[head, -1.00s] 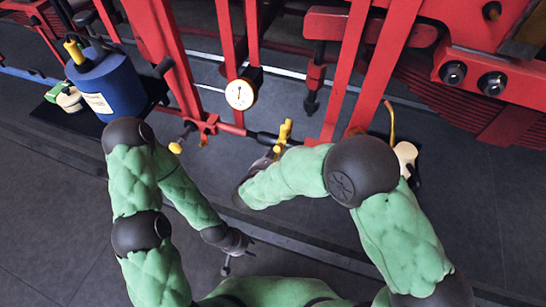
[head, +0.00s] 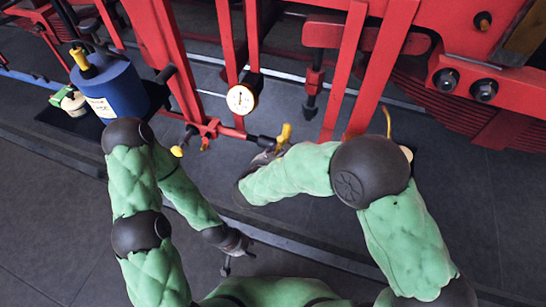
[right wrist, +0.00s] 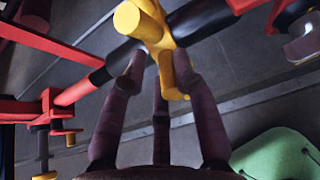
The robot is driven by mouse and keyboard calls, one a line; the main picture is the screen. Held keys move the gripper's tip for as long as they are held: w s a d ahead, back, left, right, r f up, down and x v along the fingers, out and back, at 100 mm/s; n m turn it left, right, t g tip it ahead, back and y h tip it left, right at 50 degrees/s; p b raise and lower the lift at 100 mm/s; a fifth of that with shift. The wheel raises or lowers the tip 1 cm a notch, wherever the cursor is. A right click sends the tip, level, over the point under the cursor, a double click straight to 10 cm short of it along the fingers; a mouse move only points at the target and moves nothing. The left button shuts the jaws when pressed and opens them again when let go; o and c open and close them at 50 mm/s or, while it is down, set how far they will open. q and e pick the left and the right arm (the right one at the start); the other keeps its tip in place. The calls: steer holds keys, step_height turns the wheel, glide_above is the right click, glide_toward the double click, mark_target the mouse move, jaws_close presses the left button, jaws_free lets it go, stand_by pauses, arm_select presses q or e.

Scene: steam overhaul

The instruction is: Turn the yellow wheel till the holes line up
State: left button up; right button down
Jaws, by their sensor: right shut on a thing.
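The yellow wheel (head: 284,133) sits on the red and black rod in the middle of the head view. In the right wrist view the yellow wheel (right wrist: 152,27) shows as a hub with stubby spokes, between black sleeves on the rod. My right gripper (right wrist: 155,78) is shut on a lower spoke, with its dark fingers around it. In the head view my right gripper (head: 262,158) is partly hidden by my forearm. My left gripper (head: 236,256) hangs low, away from the wheel, and its finger opening is unclear. I cannot make out the holes.
A white dial gauge (head: 241,99) is on the red frame above the rod. A blue can (head: 108,90) stands on a dark tray at the left. Red beams (head: 345,70) block the space behind. The grey floor in front is clear.

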mark_target(282, 145)
steer(key=shift+w+d+r, duration=0.1)
steer(key=shift+d+r, duration=0.2)
steer(key=shift+d, duration=0.15)
steer(key=shift+w+d+r+p, duration=0.1)
steer(key=shift+w+r+p, duration=0.35)
steer(key=shift+r, duration=0.35)
steer(key=shift+w+r, duration=0.15)
steer(key=c, duration=1.1)
jaws_free()
steer(key=shift+d, duration=0.25)
steer(key=shift+f, duration=0.2)
